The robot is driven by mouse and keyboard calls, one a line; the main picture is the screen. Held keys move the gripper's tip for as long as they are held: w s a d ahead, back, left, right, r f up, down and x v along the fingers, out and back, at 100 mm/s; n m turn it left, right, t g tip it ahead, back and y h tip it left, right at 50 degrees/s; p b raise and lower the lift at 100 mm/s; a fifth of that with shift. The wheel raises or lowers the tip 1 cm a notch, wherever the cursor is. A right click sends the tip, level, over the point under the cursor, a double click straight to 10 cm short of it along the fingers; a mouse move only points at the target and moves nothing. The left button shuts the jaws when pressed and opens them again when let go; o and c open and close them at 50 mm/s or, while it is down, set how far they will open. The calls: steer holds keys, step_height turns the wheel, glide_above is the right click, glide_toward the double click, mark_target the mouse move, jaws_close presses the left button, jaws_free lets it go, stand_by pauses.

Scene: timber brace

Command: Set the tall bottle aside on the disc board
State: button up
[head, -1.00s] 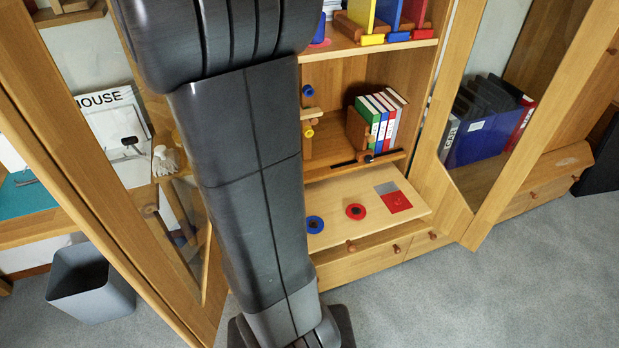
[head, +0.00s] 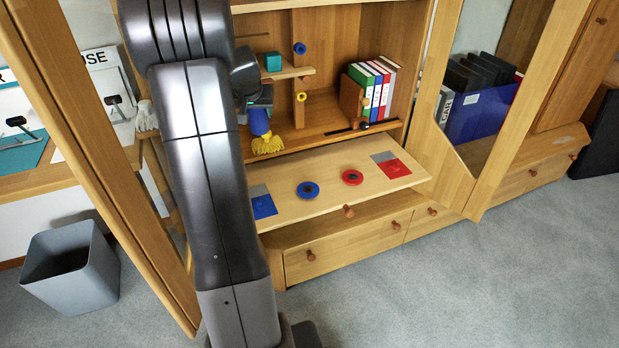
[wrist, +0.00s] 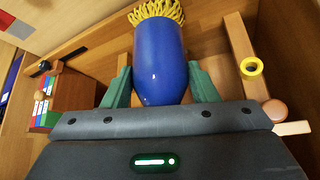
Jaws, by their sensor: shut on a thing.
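My gripper (head: 260,103) is in front of the lower cabinet shelf, its green fingers closed on both sides of a blue, rounded body (wrist: 160,50) with a yellow bristly end. This blue and yellow thing, more like a brush than a bottle, also shows in the head view (head: 259,124), bristles downward. I cannot tell if the bristles touch the shelf. The disc board (head: 330,188) is a pale pulled-out board below. It carries a blue disc (head: 308,190), a red disc (head: 352,177), and blue and red squares at its ends. I recognise no other tall bottle.
A brown block and several binders (head: 378,85) stand on the shelf to the right. An upright post with blue and yellow rings (head: 300,97) and a small ledge with a teal cube (head: 273,61) are near my gripper. Glass doors (head: 480,110) stand open either side.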

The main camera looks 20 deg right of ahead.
steer(key=shift+d+f, duration=0.2)
steer(key=shift+f, duration=0.3)
steer(key=shift+d+f, duration=0.15)
steer(key=shift+f, duration=0.3)
step_height(320, 180, down, 18)
steer(key=b, duration=0.6)
steer(key=shift+r, duration=0.2)
steer(key=shift+f+b, duration=0.15)
steer(key=shift+b, duration=0.15)
steer(key=o, duration=1.1)
steer(key=shift+r+p, duration=0.2)
steer(key=shift+p, duration=0.1)
steer(key=p+v, duration=0.2)
steer(key=v, duration=1)
